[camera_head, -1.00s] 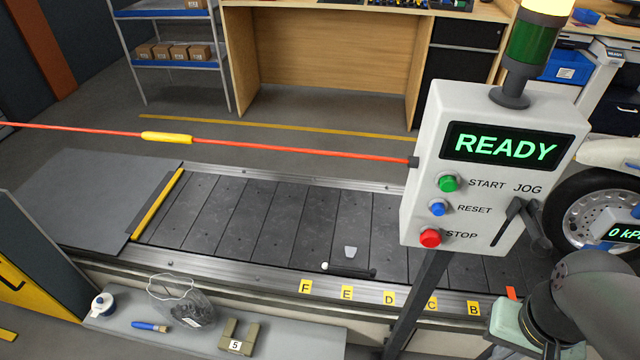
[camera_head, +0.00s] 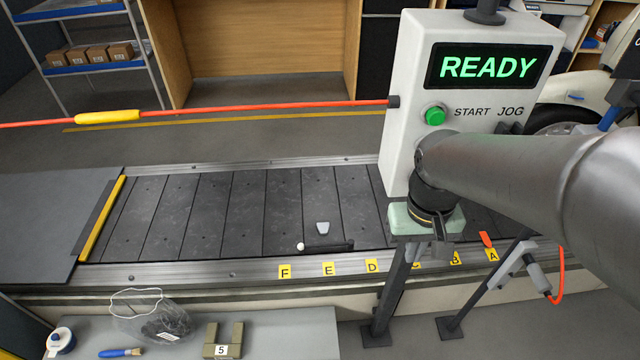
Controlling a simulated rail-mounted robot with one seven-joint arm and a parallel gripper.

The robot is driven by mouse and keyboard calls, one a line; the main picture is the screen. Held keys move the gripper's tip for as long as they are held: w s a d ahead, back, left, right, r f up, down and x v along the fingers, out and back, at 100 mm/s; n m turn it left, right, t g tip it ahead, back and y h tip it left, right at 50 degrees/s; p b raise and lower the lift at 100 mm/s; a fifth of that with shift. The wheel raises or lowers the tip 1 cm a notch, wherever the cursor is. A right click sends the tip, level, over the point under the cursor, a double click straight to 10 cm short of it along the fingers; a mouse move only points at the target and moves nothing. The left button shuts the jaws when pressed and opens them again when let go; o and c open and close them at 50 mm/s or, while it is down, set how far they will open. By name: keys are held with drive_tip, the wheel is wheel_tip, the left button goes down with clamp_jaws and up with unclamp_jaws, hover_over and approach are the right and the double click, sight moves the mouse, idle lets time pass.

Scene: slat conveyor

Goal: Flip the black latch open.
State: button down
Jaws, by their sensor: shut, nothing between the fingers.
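A slim black bar with a white ball at its left end (camera_head: 328,246) lies at the conveyor's near edge, above the F and E labels. It looks like the latch, lying flat along the rail. A small pale grey tab (camera_head: 323,228) sits just behind it on the slats. My gripper (camera_head: 442,250) points down in front of the control box, to the right of the bar and clearly apart from it. Its dark fingers are shut and empty. My arm hides the lower part of the box, including the RESET and STOP buttons and most of the JOG lever.
The white control box (camera_head: 400,130) shows READY on its post. A red cord with a yellow grip (camera_head: 108,117) spans above the conveyor's far side. The slats (camera_head: 210,215) left of the bar are clear.

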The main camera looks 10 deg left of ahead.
drive_tip(key=w+a+f+n+t+y+b, duration=0.1)
drive_tip(key=w+a+f+b, duration=1)
drive_tip(key=w+a+f, duration=0.3)
drive_tip(key=w+a+f+n+t+y+b, duration=0.1)
drive_tip(key=w+a+f+n+t+b, duration=0.1)
drive_tip(key=w+a+f+b, duration=0.9)
drive_tip(key=w+a+f, duration=0.3)
drive_tip(key=a+f, duration=0.3)
drive_tip(key=f, duration=0.3)
drive_tip(key=shift+w+a+f+t, duration=0.15)
drive_tip(key=shift+a+f+t, duration=0.05)
drive_tip(key=shift+f+t, duration=0.1)
drive_tip(key=shift+f, duration=0.1)
drive_tip(key=b+x, duration=0.3)
drive_tip(key=x, duration=0.7)
drive_tip(key=shift+f+b, duration=0.25)
drive_tip(key=shift+b, duration=0.15)
drive_tip(key=shift+s+d+b, duration=0.45)
drive_tip(key=shift+s+d, duration=0.05)
drive_tip(key=shift+s, duration=0.4)
drive_tip(key=shift+s+d, duration=0.4)
drive_tip(key=shift+s, duration=0.4)
